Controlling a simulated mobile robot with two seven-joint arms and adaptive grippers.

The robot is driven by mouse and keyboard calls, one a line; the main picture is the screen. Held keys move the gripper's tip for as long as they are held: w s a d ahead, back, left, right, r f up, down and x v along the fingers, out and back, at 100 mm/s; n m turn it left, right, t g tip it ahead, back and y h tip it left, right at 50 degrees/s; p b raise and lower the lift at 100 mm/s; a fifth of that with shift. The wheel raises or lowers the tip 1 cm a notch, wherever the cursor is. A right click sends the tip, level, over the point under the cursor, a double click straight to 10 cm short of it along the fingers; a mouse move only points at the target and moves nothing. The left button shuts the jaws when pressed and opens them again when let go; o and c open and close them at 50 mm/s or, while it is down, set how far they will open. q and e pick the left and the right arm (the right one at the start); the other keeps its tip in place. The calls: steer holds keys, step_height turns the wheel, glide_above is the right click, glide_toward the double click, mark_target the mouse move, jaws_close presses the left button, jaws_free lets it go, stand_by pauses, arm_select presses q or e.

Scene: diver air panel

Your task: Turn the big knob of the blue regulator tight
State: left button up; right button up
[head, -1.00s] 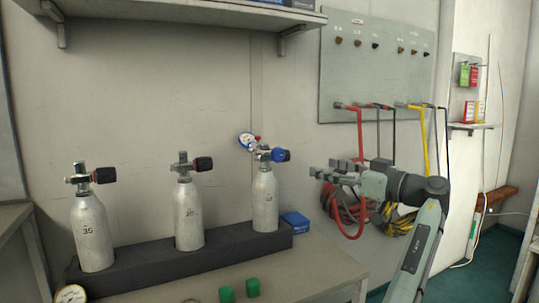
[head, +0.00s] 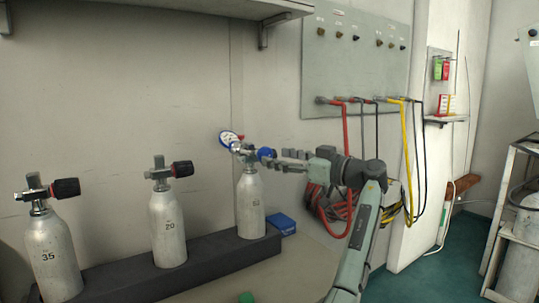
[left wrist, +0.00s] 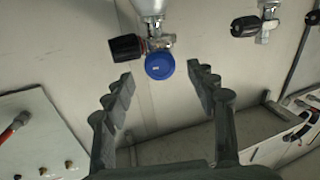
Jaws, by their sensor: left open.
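The blue regulator's big knob (head: 266,153) is a round blue cap on the valve of the right-hand silver cylinder (head: 250,206). A blue-rimmed gauge (head: 229,139) sits on its left. My left gripper (head: 287,160) is open and empty just right of the knob, pointing at it. In the left wrist view the knob (left wrist: 159,66) faces me and shows between the open fingers (left wrist: 161,74), apart from both. A black valve knob (left wrist: 125,47) is beside it there. My right gripper is out of view.
Two more cylinders with black knobs (head: 166,230) (head: 53,255) stand left in the dark rack (head: 205,259). A blue box (head: 281,223) lies by the rack's right end. Red and yellow hoses (head: 407,160) hang from the wall panel (head: 355,75) behind my arm.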

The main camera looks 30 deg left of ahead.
mark_target(268, 155)
arm_select(q)
steer(key=shift+w+a, duration=0.2)
steer(key=shift+a, duration=1.55)
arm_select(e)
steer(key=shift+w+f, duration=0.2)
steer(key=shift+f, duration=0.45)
arm_select(q)
steer(key=c, duration=1.1)
steer(key=shift+c, duration=0.2)
